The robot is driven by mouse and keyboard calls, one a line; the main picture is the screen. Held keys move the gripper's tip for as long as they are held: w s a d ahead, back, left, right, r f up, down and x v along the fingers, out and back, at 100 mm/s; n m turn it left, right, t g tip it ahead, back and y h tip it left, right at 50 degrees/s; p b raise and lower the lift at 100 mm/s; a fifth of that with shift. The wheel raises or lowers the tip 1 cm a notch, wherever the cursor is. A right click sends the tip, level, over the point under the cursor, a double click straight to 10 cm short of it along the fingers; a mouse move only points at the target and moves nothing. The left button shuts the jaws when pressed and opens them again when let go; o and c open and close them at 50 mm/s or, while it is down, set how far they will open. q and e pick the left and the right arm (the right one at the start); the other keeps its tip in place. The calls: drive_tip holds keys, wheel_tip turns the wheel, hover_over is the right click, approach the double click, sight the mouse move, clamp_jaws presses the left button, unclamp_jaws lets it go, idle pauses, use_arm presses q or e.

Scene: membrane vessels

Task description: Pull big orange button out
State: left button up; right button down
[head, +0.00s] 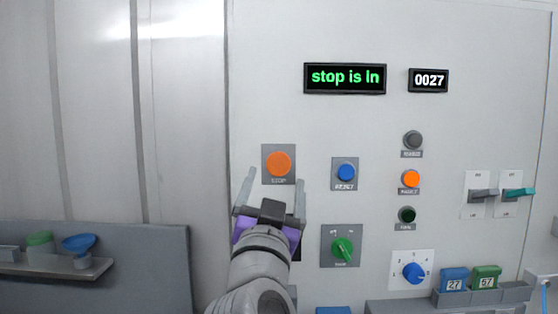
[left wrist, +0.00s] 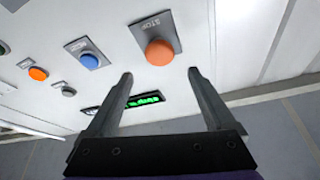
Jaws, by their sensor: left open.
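The big orange button (head: 279,163) sits on a grey square plate labelled STOP on the white panel. In the left wrist view the orange button (left wrist: 160,52) is a round knob standing out from its plate, beyond the fingertips. My left gripper (head: 274,182) is open and empty just below the button, with one finger on each side of it in the head view. In the left wrist view its fingers (left wrist: 160,74) are spread and apart from the button. The green display (head: 345,78) reads "stop is in". My right gripper is not in view.
A blue button (head: 345,172) is right of the orange one, and a green knob (head: 342,249) is below it. Small lamps or buttons, a blue dial (head: 413,271) and switches (head: 484,195) are further right. A grey shelf (head: 60,264) with coloured vessels stands at the lower left.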

sight(279, 162)
use_arm(q)
drive_tip(key=p+x, duration=0.1)
drive_tip(key=x, duration=0.6)
drive_tip(key=shift+w, duration=0.35)
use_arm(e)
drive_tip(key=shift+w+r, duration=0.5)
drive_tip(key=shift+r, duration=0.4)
use_arm(q)
clamp_jaws()
